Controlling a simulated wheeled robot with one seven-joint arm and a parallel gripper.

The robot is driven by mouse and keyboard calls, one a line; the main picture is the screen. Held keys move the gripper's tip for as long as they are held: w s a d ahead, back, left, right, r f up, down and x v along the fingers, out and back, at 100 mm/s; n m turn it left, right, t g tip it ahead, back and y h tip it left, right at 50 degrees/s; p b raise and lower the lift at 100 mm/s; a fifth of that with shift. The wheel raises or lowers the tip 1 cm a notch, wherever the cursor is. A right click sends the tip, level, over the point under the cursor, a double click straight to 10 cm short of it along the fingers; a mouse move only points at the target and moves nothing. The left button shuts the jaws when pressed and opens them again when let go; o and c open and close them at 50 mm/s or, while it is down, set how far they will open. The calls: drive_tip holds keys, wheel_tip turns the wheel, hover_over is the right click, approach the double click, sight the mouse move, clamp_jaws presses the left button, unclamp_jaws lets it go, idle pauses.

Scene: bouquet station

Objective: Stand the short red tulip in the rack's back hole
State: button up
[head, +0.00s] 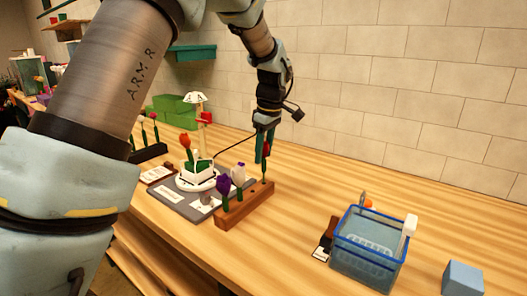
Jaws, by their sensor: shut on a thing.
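My gripper (265,156) points down above the far end of the brown wooden rack (236,213). It is shut on the short red tulip (266,149), whose red head shows between the teal fingers. The tulip's green stem runs down, about upright, to the rack's back end. I cannot tell whether the stem's foot is in the back hole or just above it. A purple tulip (222,184) stands at the rack's near end.
A grey mat beside the rack carries a white round stand (197,182) with an orange-red tulip (185,141). A blue basket (369,247) and a blue-grey block (462,280) stand to the right. A tiled wall is behind.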

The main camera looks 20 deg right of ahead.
sight(266, 141)
drive_tip(key=shift+f+b, duration=0.5)
drive_tip(key=shift+f, duration=0.8)
idle(2.4)
idle(0.5)
drive_tip(key=o, duration=0.9)
drive_tip(key=shift+r, duration=0.15)
drive_tip(key=shift+s+d+r+p, duration=0.1)
drive_tip(key=shift+s+r+p, duration=0.05)
drive_tip(key=shift+r+p, duration=0.8)
drive_tip(key=shift+s+r+p, duration=0.15)
drive_tip(key=shift+r+p, duration=0.45)
drive_tip(key=shift+r, duration=0.5)
drive_tip(key=shift+s+d+r+p, duration=0.1)
drive_tip(key=shift+s+r+p, duration=0.05)
drive_tip(key=shift+r+p, duration=0.8)
drive_tip(key=o, duration=0.4)
drive_tip(key=shift+c, duration=0.2)
